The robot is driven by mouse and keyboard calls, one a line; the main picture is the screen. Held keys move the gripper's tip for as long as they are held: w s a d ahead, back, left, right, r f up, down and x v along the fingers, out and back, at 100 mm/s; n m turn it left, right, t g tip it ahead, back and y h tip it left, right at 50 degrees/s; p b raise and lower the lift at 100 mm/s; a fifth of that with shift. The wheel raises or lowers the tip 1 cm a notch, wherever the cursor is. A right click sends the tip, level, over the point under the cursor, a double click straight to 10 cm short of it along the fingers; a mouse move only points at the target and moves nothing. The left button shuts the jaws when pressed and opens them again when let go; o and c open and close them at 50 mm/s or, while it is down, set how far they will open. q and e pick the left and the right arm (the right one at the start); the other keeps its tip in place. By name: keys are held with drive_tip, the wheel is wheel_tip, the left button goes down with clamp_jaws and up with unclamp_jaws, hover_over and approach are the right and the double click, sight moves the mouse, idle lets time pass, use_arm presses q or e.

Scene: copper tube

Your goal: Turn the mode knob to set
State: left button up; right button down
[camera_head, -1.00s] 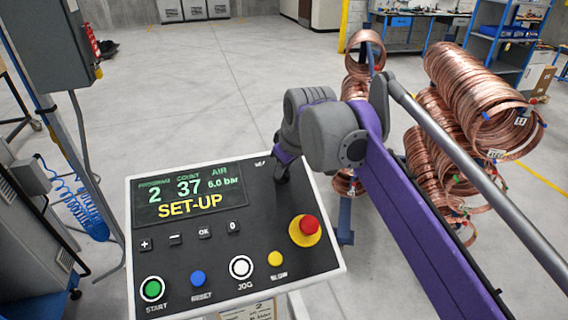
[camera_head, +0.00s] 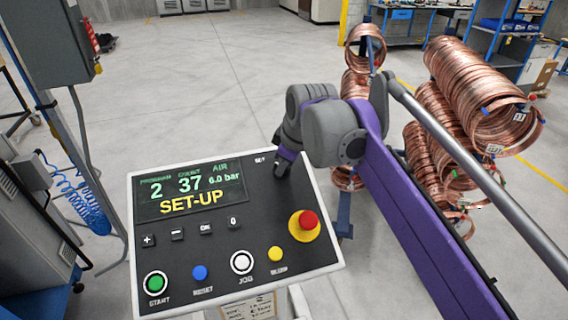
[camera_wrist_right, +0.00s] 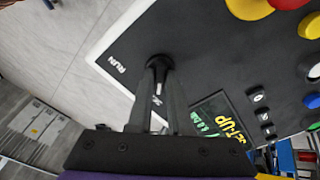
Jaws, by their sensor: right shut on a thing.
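The control panel (camera_head: 225,262) is a black plate with a white rim, and its display (camera_head: 190,190) reads SET-UP in yellow. My right gripper (camera_head: 283,167) reaches down to the panel's far right corner, beside the SET label (camera_head: 259,160). In the right wrist view, my right gripper's fingers (camera_wrist_right: 159,70) are shut on the black mode knob (camera_wrist_right: 158,61). The RUN label (camera_wrist_right: 122,68) shows beside the knob there. In the head view the gripper hides the knob, so its pointer cannot be read. My left gripper is not in view.
A red emergency button (camera_head: 307,220) on a yellow base stands up from the panel near the knob. Below it are START, RESET, JOG and yellow buttons. Copper coils (camera_head: 485,95) hang on a rack behind my right arm. A grey cabinet (camera_head: 30,215) stands at left.

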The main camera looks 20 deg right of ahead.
drive_tip(key=c, duration=0.8)
unclamp_jaws()
drive_tip(key=shift+c, duration=0.2)
drive_tip(key=shift+r, duration=0.1)
drive_tip(key=a+v, duration=0.1)
drive_tip(key=v, duration=0.9)
drive_tip(key=shift+d+r, duration=0.35)
drive_tip(key=shift+d, duration=0.2)
drive_tip(key=shift+s, duration=0.1)
